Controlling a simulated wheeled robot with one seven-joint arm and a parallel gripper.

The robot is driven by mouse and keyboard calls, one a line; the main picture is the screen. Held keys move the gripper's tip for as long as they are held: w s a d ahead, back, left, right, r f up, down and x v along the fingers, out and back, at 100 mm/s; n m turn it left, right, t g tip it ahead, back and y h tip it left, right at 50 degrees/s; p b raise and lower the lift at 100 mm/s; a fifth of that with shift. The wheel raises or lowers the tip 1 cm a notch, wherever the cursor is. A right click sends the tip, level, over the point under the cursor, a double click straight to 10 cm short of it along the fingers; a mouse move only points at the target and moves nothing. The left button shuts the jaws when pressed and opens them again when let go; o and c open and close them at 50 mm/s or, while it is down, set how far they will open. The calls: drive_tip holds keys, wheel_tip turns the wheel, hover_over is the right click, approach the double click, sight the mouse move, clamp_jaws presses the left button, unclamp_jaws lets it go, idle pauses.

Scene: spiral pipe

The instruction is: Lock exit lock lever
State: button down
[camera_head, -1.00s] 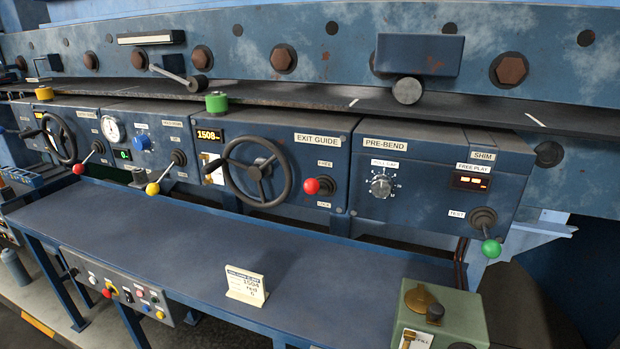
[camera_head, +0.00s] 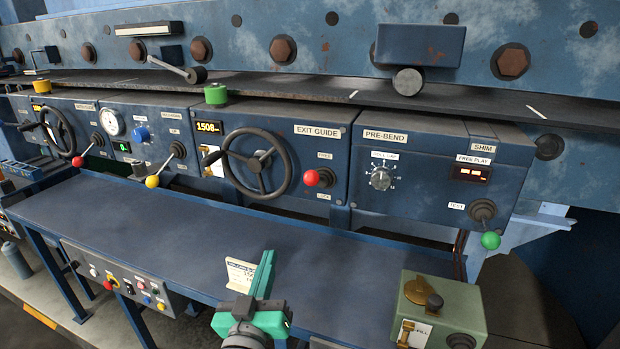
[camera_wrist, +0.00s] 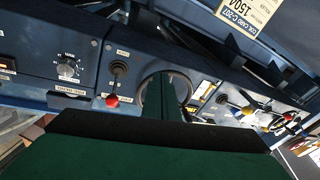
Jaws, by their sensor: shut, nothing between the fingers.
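The exit lock lever has a red ball knob (camera_head: 312,178) and stands on the right part of the EXIT GUIDE panel (camera_head: 317,148). It sits between a small label above and one below, and its knob points out toward me. In the wrist view the red knob (camera_wrist: 112,101) shows on its dark shaft, with the panel upside down. My teal gripper (camera_head: 266,258) is shut and empty, over the front bench below and left of the lever, apart from it. In the wrist view my gripper's green fingers (camera_wrist: 166,85) point toward the handwheel, beside the lever.
A black handwheel (camera_head: 257,163) is just left of the lever. The PRE-BEND panel with a dial (camera_head: 381,178) and a green-knobbed lever (camera_head: 490,240) is right. A green box (camera_head: 440,310) stands at the bench's right end.

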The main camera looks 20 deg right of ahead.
drive_tip(key=s+d+r+m+g+h, duration=0.1)
drive_tip(key=r+m, duration=0.3)
drive_tip(key=r, duration=0.6)
drive_tip(key=s+d+r+m+g+h, duration=0.2)
drive_tip(key=d+r+m+g+h, duration=0.1)
drive_tip(key=r, duration=0.8)
drive_tip(key=shift+d+r+m, duration=0.25)
drive_tip(key=shift+d+m, duration=0.2)
drive_tip(key=shift+m, duration=0.25)
drive_tip(key=shift+d, duration=0.1)
hover_over(312, 177)
drive_tip(key=shift+w+d+r, duration=0.1)
drive_tip(key=shift+d, duration=0.35)
drive_tip(key=shift+a+f, duration=0.25)
drive_tip(key=shift+f, duration=0.35)
drive_tip(key=shift+a+f, duration=0.25)
drive_tip(key=shift+f, duration=0.35)
drive_tip(key=shift+s+a+f, duration=0.25)
drive_tip(key=shift+s+f, duration=0.1)
drive_tip(key=shift+f, duration=0.3)
